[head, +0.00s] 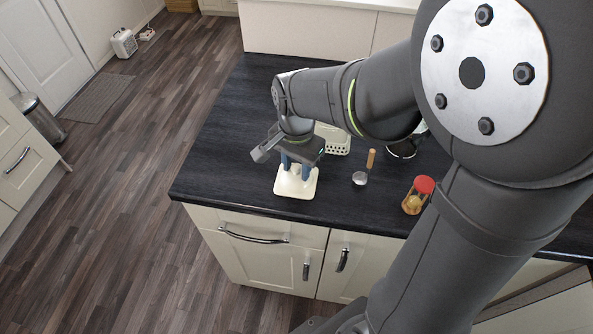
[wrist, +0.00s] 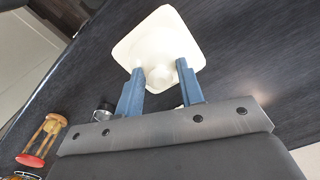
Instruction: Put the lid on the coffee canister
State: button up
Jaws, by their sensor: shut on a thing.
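The lid is a cream square plate with rounded corners and a round knob; it shows in the head view (head: 296,189) near the counter's front left edge and in the wrist view (wrist: 150,35). My gripper (head: 297,169) points down over it, and its blue fingers, also in the wrist view (wrist: 160,78), are shut on the knob. I cannot tell whether the lid touches the counter. A round vessel with a dark top (head: 402,149) stands right of the lid, partly hidden by my arm; it may be the coffee canister, but I cannot tell.
A white slotted basket (head: 337,141) stands behind the lid, partly hidden by my arm. A scoop with a wooden handle (head: 361,178) and a red-topped sand timer (head: 417,196) are to the right. The dark counter (head: 222,150) is clear at the left.

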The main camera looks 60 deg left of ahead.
jog(key=r, duration=0.7)
jog(key=w+r, duration=0.1)
jog(key=r, duration=0.3)
jog(key=shift+w+a+r, duration=0.1)
jog(key=shift+a+r, duration=0.1)
jog(key=shift+a, duration=0.2)
grip_shut()
jog(key=w+a+r+n, duration=0.1)
jog(key=w+a+r, duration=0.1)
jog(key=w+r, duration=0.65)
jog(key=w+a+r, duration=0.2)
jog(key=w+r, duration=0.6)
jog(key=r, duration=0.2)
notch_tip(320, 180, down, 12)
jog(key=s+a+m, duration=0.1)
jog(key=s+a, duration=0.1)
jog(key=shift+a, duration=0.15)
jog(key=shift+f, duration=0.6)
jog(key=o, duration=0.5)
grip_release()
jog(key=shift+s+a+r, duration=0.1)
jog(key=shift+r, duration=5.4)
